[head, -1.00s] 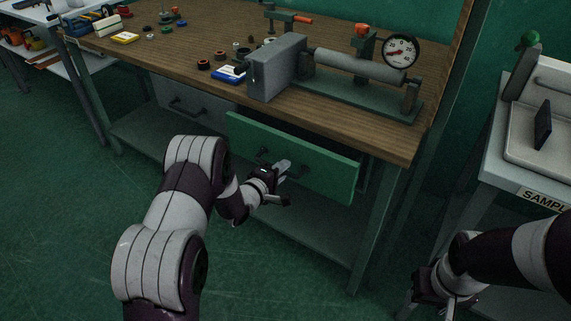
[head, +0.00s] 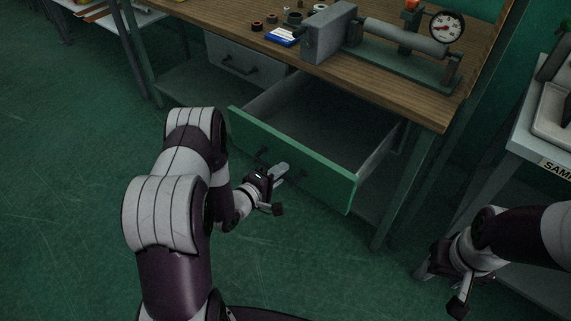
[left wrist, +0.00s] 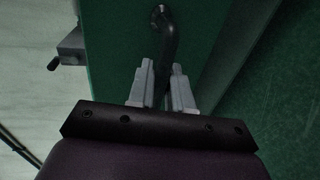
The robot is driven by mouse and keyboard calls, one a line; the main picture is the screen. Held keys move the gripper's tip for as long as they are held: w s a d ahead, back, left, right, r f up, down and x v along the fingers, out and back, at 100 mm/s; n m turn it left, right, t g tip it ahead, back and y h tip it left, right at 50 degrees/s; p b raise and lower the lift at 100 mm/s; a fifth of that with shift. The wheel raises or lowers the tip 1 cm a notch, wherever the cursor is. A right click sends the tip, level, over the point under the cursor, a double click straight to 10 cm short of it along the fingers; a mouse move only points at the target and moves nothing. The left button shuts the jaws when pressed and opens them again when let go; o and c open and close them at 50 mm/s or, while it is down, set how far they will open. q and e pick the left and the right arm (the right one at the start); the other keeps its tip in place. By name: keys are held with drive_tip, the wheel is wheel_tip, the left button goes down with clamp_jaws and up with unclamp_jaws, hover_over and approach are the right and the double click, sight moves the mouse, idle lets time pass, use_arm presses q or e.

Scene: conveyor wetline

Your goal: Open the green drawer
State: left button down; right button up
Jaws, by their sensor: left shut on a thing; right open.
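The green drawer (head: 329,176) stands well out from under the wooden workbench, and its grey, empty-looking inside (head: 322,118) shows from above. My left gripper (head: 279,172) is at the drawer's front face. In the left wrist view its two grey fingers (left wrist: 160,85) are shut on the dark drawer handle (left wrist: 168,40), one on each side of the bar. In the head view the arm and gripper partly hide the handle. My right gripper (head: 459,292) is at the lower right, away from the drawer, and is open and empty.
A closed grey drawer (head: 236,60) is left of the green one. The wooden bench top (head: 385,82) carries a device with a dial gauge (head: 447,28). A white side table (head: 540,150) stands at the right. The floor (head: 80,200) in front is clear.

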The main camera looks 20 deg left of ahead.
use_arm(q)
drive_tip(key=shift+s, duration=0.1)
drive_tip(key=c, duration=1.2)
unclamp_jaws()
drive_tip(key=p+v, duration=0.1)
drive_tip(key=v, duration=1.1)
drive_tip(key=shift+s+a, duration=0.1)
drive_tip(key=shift+s, duration=0.25)
